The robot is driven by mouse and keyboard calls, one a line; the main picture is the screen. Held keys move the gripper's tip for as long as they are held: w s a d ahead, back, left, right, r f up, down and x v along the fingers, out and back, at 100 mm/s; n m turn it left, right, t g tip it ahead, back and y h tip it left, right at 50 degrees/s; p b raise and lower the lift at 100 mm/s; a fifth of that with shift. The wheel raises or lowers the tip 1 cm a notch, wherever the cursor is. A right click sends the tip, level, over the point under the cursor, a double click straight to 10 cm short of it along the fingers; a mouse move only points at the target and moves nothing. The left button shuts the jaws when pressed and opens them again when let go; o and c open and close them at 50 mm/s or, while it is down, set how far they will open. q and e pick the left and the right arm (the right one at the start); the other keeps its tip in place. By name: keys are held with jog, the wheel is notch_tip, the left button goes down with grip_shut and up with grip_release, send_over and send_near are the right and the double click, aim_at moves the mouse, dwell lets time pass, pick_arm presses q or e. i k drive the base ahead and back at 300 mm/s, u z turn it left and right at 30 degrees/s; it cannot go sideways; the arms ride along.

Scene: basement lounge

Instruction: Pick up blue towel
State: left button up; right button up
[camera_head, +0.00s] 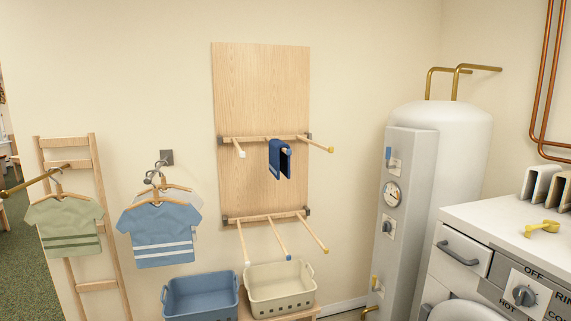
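The blue towel (276,160) is dark blue with a lighter edge. It hangs folded over a peg of the upper rail (256,139) on a tall wooden wall panel (262,90), near the middle of the head view. Neither of my grippers shows in the head view, and nothing is touching the towel apart from its peg.
A lower rail (262,217) has several pegs sticking out. Below stand a blue basket (202,300) and a cream basket (280,292). Shirts (160,230) hang at left by a wooden ladder (110,240). A white tank (462,150) and washer (500,225) stand at right.

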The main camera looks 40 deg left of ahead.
aim_at(278, 161)
jog(key=u, duration=0.45)
jog(key=i, duration=1.2)
jog(key=u, duration=0.35)
